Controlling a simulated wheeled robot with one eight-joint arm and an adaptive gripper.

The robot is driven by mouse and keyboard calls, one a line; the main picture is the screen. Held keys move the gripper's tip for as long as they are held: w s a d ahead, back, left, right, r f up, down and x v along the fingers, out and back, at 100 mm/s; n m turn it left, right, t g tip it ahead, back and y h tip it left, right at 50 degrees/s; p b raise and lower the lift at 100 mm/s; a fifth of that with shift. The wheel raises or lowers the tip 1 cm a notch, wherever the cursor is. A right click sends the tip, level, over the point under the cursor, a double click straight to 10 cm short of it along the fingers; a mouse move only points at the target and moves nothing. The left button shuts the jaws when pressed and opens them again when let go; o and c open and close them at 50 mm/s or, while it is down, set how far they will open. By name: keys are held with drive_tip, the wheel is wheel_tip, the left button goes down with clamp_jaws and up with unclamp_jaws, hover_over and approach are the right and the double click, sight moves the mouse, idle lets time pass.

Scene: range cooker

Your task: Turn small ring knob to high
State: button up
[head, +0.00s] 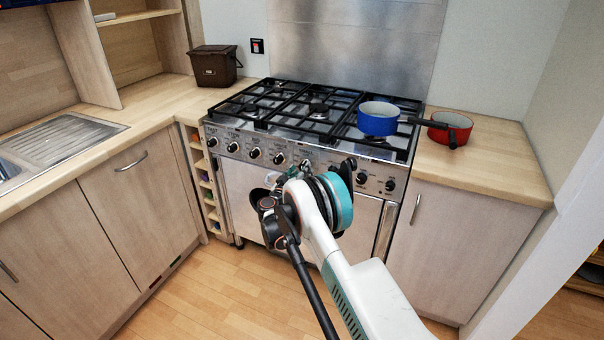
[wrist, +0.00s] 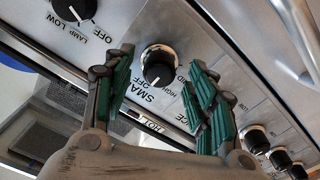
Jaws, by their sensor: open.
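The small ring knob (wrist: 158,66) is a round black knob with a light metal rim on the steel panel, in the middle of the wrist view. Lettering beginning "SMA" is printed beside it, with small marks for off and high. A pale pointer mark shows on its lower edge in the picture. My gripper (wrist: 160,62) is open, with one green-padded finger on each side of the knob. No contact between fingers and knob is visible. In the head view my arm covers part of the panel, and I cannot make out this knob there.
The range cooker (head: 235,172) carries a row of other knobs close by. Another knob (wrist: 74,8), labelled with lamp and low, is at upper left in the wrist view. A blue pan (head: 378,118) stands on the hob, and a red pan (head: 450,127) stands right of it.

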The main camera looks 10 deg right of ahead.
drive_tip(key=shift+x, duration=1.05)
drive_tip(key=c, duration=1)
drive_tip(key=shift+c, duration=0.2)
drive_tip(key=shift+n, duration=0.3)
drive_tip(key=n, duration=0.5)
drive_tip(key=shift+n, duration=0.3)
drive_tip(key=n, duration=0.5)
drive_tip(key=shift+n, duration=0.4)
